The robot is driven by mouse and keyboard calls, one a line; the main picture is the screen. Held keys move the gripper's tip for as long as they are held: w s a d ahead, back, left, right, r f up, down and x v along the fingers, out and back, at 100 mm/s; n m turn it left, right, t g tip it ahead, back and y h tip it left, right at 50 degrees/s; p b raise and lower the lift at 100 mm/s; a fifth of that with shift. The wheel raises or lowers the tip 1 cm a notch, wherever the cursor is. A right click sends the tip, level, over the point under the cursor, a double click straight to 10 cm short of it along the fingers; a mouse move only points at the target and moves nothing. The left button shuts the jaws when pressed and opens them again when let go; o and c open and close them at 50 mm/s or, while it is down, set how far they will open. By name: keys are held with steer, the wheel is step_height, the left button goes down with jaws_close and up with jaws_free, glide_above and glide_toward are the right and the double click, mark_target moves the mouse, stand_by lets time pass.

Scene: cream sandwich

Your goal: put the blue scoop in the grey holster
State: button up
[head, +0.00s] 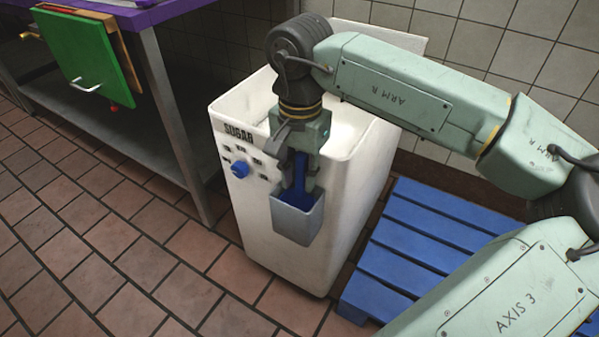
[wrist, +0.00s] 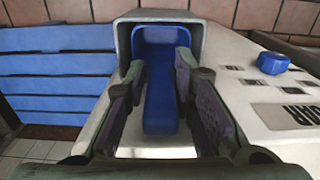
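The blue scoop (wrist: 160,100) sits with its bowl end inside the grey holster (head: 297,219) on the front of the white sugar bin. In the head view the scoop's blue handle (head: 299,168) stands up out of the holster, partly hidden by my gripper. My gripper (head: 300,186) points down just above the holster, with one finger on each side of the handle. In the wrist view the fingers of my gripper (wrist: 160,70) appear open, with gaps beside the handle. The holster's rim (wrist: 207,35) surrounds the scoop's bowl there.
The white sugar bin (head: 240,225) has a blue knob (head: 240,169) left of the holster. A blue pallet (head: 421,234) lies on the floor at right. A purple-topped table (head: 160,12) with a green board (head: 88,61) stands at left. The tiled floor is clear in front.

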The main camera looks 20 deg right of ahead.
steer(key=o, duration=0.3)
steer(key=shift+r, duration=0.1)
step_height(320, 180, up, 12)
steer(key=shift+r+p, duration=0.1)
steer(key=shift+p, duration=0.9)
